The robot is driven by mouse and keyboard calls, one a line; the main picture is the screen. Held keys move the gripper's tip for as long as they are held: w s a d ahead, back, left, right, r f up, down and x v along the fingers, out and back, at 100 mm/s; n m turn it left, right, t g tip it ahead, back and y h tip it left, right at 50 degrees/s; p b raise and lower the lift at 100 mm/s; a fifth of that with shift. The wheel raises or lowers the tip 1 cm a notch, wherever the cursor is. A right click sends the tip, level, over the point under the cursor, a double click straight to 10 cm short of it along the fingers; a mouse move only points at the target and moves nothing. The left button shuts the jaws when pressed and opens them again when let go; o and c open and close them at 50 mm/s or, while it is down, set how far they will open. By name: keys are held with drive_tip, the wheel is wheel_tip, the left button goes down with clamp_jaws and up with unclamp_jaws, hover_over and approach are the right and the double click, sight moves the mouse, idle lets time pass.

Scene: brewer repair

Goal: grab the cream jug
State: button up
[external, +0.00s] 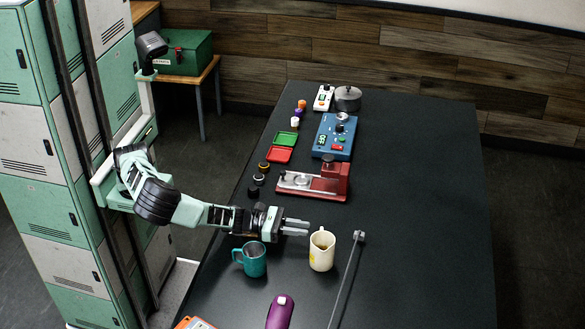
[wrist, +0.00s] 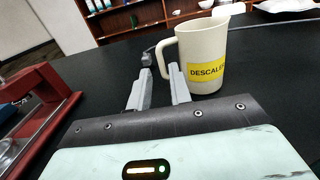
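The cream jug (external: 321,252) stands upright on the dark table, just right of my gripper's tips. In the wrist view the jug (wrist: 208,48) shows a yellow label reading "DESCALE", partly cut by its curve. Its handle points left, close to the fingertips. My gripper (external: 298,227) reaches in from the left above the table, open and empty. In the wrist view its two fingers (wrist: 161,72) stand apart. The right finger overlaps the jug's handle side in the picture; I cannot tell whether they touch.
A teal mug (external: 253,259) stands below my wrist, left of the jug. A thin metal rod (external: 346,280) lies right of the jug. A purple object (external: 280,312) is at the front edge. A red press-like device (external: 315,182) is behind. The table's right side is clear.

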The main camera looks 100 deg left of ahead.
drive_tip(key=shift+w+r+p, duration=0.1)
drive_tip(key=shift+w+p, duration=0.4)
drive_tip(key=shift+w, duration=1.65)
clamp_jaws()
drive_tip(key=shift+r, duration=0.2)
